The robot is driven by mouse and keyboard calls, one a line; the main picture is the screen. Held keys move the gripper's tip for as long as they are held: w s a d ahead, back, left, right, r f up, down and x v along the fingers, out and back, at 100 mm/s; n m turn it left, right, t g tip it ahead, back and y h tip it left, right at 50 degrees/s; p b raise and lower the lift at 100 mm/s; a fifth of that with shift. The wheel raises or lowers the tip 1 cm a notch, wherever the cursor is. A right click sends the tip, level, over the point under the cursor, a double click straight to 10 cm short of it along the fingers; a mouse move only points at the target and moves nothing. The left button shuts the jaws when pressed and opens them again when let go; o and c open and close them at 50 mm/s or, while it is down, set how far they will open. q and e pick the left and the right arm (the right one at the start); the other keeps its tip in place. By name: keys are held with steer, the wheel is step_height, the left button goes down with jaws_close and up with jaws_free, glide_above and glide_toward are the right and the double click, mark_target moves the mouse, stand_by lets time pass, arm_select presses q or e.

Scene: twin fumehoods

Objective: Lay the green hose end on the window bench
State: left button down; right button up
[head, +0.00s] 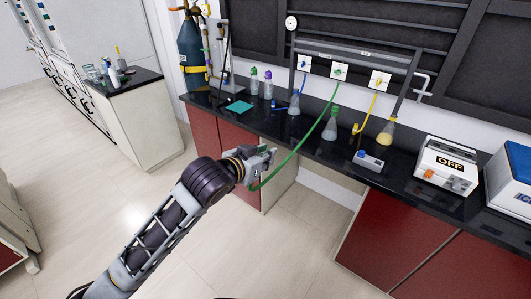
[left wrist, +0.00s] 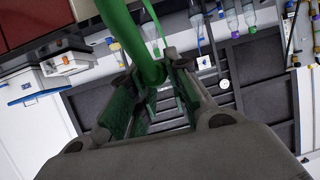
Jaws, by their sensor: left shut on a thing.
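The green hose (head: 297,148) hangs in an arc from the green wall outlet (head: 339,71), past the front edge of the black bench (head: 400,172). My left gripper (head: 264,163) is shut on the hose near its lower end, in front of the bench and apart from it. In the left wrist view the green hose (left wrist: 125,32) runs down between the fingers of my left gripper (left wrist: 164,68). A short piece of hose shows just below the gripper in the head view. My right gripper is not in view.
Flasks (head: 331,124), bottles (head: 268,84) and a teal pad (head: 239,107) stand or lie on the bench. A small grey box (head: 369,160) and a white device marked OFF (head: 446,165) are to the right. A blue gas cylinder (head: 192,55) is at the left end.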

arm_select(q)
steer(key=shift+s+a+f+m+g+h, duration=0.15)
steer(key=shift+a+f+m+g+h, duration=0.1)
steer(key=shift+f+m+g+h, duration=0.4)
steer(key=shift+s+a+f+m+g+h, duration=0.1)
steer(key=shift+a+f+m+g+h, duration=0.15)
steer(key=shift+m+g+h, duration=0.45)
steer(key=shift+s+a+f+m+g+h, duration=0.2)
steer(key=shift+f+m+g+h, duration=0.25)
steer(key=shift+m, duration=0.4)
steer(key=shift+a+f, duration=0.1)
steer(key=shift+f, duration=0.2)
steer(key=shift+s+a+f+m+g+h, duration=0.1)
steer(key=shift+f+m+g+h, duration=0.1)
steer(key=shift+m+g+h, duration=0.3)
steer(key=shift+a+f+m, duration=0.1)
steer(key=shift+f+m, duration=0.05)
steer(key=shift+m, duration=0.15)
steer(key=shift+s+a+f+m+g+h, duration=0.15)
steer(key=shift+f+m+g+h, duration=0.2)
steer(key=shift+m+g, duration=0.25)
steer(key=shift+a+f+g+h, duration=0.1)
steer(key=shift+f+g+h, duration=0.05)
steer(key=shift+g+h, duration=0.15)
